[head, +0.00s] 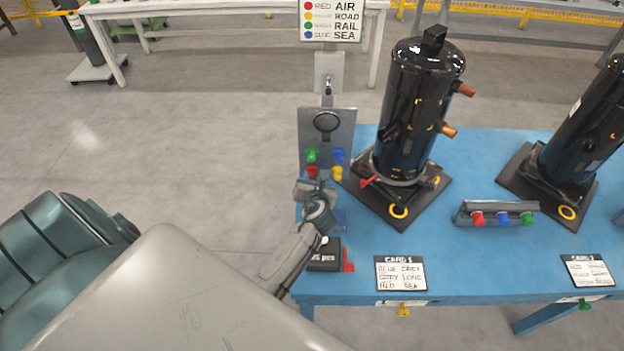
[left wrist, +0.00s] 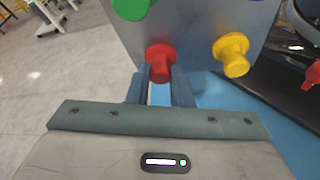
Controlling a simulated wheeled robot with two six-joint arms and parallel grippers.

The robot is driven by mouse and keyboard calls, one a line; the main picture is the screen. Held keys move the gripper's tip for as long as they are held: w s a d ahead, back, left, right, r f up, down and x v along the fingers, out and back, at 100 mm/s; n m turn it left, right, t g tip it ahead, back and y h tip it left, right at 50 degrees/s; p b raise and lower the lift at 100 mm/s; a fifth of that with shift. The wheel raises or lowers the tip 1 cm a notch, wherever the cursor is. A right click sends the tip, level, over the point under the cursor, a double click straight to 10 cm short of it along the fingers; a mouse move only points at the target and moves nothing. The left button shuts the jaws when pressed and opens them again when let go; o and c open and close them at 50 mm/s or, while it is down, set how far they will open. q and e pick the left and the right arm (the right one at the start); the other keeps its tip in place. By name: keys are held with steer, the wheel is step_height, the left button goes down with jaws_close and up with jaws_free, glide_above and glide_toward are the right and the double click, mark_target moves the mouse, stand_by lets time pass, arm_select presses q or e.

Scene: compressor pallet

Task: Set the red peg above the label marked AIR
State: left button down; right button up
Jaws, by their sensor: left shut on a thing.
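The red peg (head: 312,172) is on the lower left of an upright grey panel (head: 341,127), beside a yellow peg (head: 337,174) and under a green peg (head: 311,155). My left gripper (head: 314,187) is shut on the red peg at the panel's face; in the left wrist view the peg (left wrist: 160,63) sits between the fingertips (left wrist: 160,80). The word AIR shows on the top line of the colour sign (head: 330,20), beside a red dot. White labels (head: 400,303) on the table's front edge are too small to read. My right gripper is not in view.
A black compressor (head: 420,110) stands on the blue table (head: 470,262) right of the panel. A grey block (head: 497,214) holds red, blue and green pegs. A card (head: 400,273) lies near the front edge; a yellow peg (head: 403,310) and a green peg (head: 585,304) sit on the edge.

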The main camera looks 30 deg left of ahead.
arm_select(q)
steer(key=shift+s+d, duration=0.1)
steer(key=shift+s, duration=0.05)
steer(key=s+d+p, duration=0.2)
steer(key=s, duration=0.1)
steer(key=s+d+p, duration=0.1)
steer(key=shift+s, duration=0.4)
stand_by(0.7)
stand_by(0.4)
